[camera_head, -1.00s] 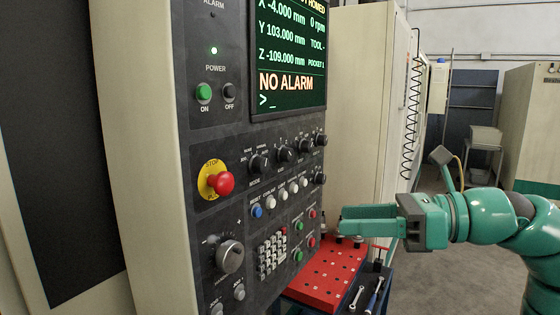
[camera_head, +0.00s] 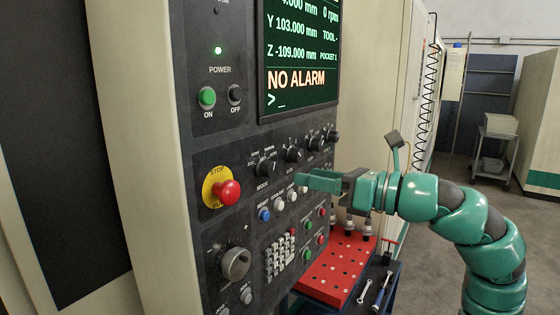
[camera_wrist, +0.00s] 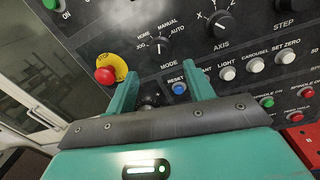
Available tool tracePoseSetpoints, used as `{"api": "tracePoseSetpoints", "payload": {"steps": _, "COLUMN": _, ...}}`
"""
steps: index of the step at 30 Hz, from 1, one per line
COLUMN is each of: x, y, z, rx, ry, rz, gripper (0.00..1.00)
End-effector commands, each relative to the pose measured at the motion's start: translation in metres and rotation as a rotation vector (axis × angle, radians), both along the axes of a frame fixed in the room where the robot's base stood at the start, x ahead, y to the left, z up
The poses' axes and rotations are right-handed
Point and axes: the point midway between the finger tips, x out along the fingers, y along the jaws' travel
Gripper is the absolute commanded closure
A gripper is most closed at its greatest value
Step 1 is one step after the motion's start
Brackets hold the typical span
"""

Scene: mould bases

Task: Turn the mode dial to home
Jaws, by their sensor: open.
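The mode dial (camera_head: 265,169) is a black knob on the dark control panel, above the word MODE. In the wrist view the dial (camera_wrist: 163,44) has labels around it, HOME at upper left, MANUAL above and AUTO to the right. Which label its pointer faces is too small to tell. My gripper (camera_head: 302,183) is in front of the panel, to the right of and a little below the dial in the head view. In the wrist view my gripper (camera_wrist: 157,78) has its two green fingers spread and empty, with the dial beyond the fingertips, not between them.
The red emergency stop (camera_head: 227,192) protrudes left of the dial. A blue reset button (camera_wrist: 179,88) and several white buttons sit below. The axis knob (camera_wrist: 217,24) is to the right. A red rack (camera_head: 340,270) with tool holders stands below my gripper.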

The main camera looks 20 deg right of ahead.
Motion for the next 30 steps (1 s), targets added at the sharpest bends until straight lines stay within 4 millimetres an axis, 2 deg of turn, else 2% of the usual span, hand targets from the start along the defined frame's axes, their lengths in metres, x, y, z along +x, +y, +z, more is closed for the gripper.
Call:
{"api": "tracePoseSetpoints", "payload": {"steps": 6, "x": 0.030, "y": 0.030, "z": 0.003, "rx": 0.001, "ry": 0.002, "rz": 0.005, "gripper": 0.47}}
{"api": "tracePoseSetpoints", "payload": {"steps": 12, "x": 0.050, "y": 0.046, "z": 0.001, "rx": -0.001, "ry": 0.002, "rz": 0.004, "gripper": 0.47}}
{"api": "tracePoseSetpoints", "payload": {"steps": 25, "x": 0.057, "y": 0.052, "z": -0.001, "rx": -0.002, "ry": 0.001, "rz": 0.000, "gripper": 0.47}}
{"api": "tracePoseSetpoints", "payload": {"steps": 26, "x": 0.057, "y": 0.052, "z": -0.001, "rx": -0.002, "ry": 0.001, "rz": 0.000, "gripper": 0.49}}
{"api": "tracePoseSetpoints", "payload": {"steps": 30, "x": 0.057, "y": 0.052, "z": -0.001, "rx": -0.002, "ry": 0.001, "rz": 0.000, "gripper": 0.77}}
